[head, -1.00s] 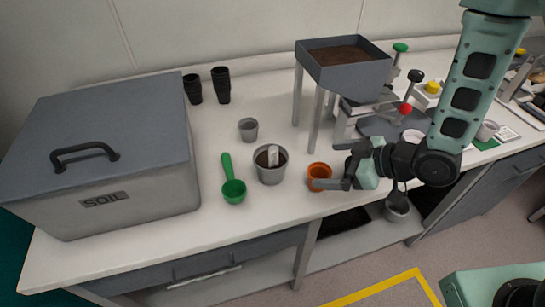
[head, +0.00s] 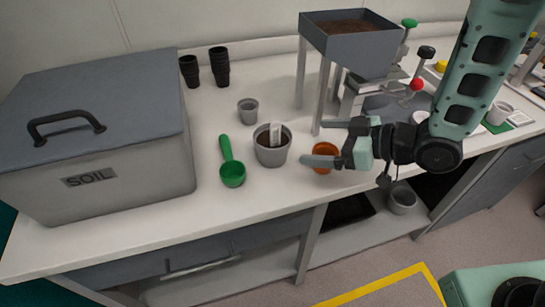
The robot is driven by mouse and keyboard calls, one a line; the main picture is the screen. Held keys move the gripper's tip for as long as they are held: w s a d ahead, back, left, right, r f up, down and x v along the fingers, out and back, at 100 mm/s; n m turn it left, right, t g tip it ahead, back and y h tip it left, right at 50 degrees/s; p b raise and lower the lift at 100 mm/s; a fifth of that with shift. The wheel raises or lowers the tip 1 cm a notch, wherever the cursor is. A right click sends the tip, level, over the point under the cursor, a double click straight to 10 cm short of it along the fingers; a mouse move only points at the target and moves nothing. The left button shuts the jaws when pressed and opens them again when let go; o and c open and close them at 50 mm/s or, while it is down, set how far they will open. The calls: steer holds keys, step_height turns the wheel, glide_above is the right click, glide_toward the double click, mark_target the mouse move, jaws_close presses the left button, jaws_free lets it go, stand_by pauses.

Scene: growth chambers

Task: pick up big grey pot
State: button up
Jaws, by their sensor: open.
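The big grey pot (head: 272,154) stands upright on the white bench, with dark soil and a white label in it. A smaller grey pot (head: 247,112) stands behind it, to the left. An orange pot (head: 325,157) stands just to its right, partly behind my gripper. My gripper (head: 312,143) is open, its two fingers pointing left toward the big grey pot. The nearer finger shows in front of the orange pot. The jaws look empty and apart from the big grey pot.
A green scoop (head: 232,172) lies left of the big pot. A grey soil bin (head: 104,183) fills the left. Black pots (head: 219,69) stand at the back. A grey soil tray on legs (head: 352,50) stands behind my gripper. Another grey pot (head: 402,200) is on the lower shelf.

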mark_target(275, 141)
steer(key=p+x, duration=0.1)
steer(key=x, duration=0.6)
steer(key=shift+a+p, duration=0.15)
steer(key=shift+p, duration=0.2)
steer(key=x, duration=0.2)
steer(key=p+x, duration=0.1)
steer(key=x, duration=0.1)
steer(key=shift+s+a, duration=0.25)
steer(key=shift+a, duration=0.15)
steer(key=shift+w+a+f+p, duration=0.25)
steer(key=shift+a+f+p, duration=0.05)
steer(key=shift+a+f, duration=0.05)
steer(key=c, duration=1.2)
